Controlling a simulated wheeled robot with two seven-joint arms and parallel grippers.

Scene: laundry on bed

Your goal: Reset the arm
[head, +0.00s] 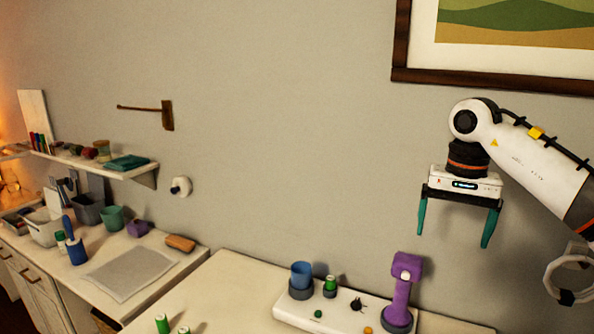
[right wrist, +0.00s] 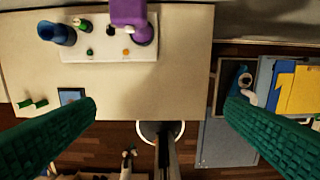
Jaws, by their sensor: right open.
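My right gripper (head: 455,230) hangs from the right arm with its green fingers spread wide and pointing down. It is empty and held in the air in front of the wall, above the right part of the table (head: 225,285). My left gripper is not in the head view.
A white tray (head: 345,322) on the table holds a purple device (head: 402,285), a blue cup (head: 301,275) and a green can (head: 330,284). Green batteries (head: 162,324) lie nearby. A side counter (head: 100,295) and a shelf (head: 95,160) stand left. A picture frame (head: 400,50) hangs above.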

